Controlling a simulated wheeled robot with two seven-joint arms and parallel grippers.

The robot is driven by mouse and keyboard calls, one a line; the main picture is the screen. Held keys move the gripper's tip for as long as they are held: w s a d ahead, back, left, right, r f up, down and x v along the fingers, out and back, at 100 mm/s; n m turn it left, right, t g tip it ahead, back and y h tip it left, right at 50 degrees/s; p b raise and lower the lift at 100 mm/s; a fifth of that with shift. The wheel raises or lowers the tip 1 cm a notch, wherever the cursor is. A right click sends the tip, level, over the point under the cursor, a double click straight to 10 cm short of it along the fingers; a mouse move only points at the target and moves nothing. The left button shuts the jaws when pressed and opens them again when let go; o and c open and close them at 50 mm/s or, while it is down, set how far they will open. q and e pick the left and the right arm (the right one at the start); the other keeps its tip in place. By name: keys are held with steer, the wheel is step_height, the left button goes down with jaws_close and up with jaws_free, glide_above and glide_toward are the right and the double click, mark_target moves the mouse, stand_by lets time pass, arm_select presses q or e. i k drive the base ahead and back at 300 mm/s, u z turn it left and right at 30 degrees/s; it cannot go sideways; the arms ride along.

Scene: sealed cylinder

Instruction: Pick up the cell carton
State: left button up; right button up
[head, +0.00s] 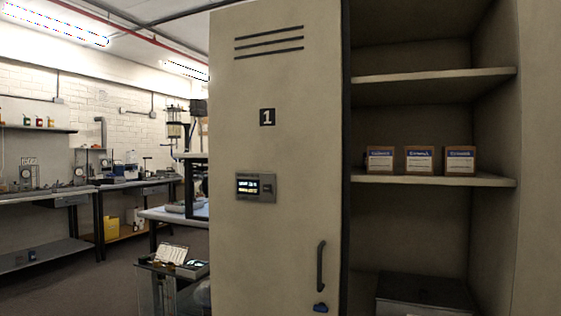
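Three small brown cartons with blue bands and white labels stand side by side on the middle shelf (433,180) of an open cabinet bay at the right. They are a left carton (380,160), a middle carton (419,160) and a right carton (459,160). The label print is too small to read, so I cannot tell which one is the cell carton. Neither of my grippers is in view.
A tall beige cabinet door (275,130) marked 1, with a display panel (256,187) and a dark handle (321,266), stands left of the bay. A dark box (425,292) sits below. Workbenches (45,195) line the left wall; floor there is partly clear.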

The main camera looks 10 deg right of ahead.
mark_target(380, 159)
steer(key=u, duration=0.5)
steer(key=i, duration=1.2)
steer(key=z, duration=1.65)
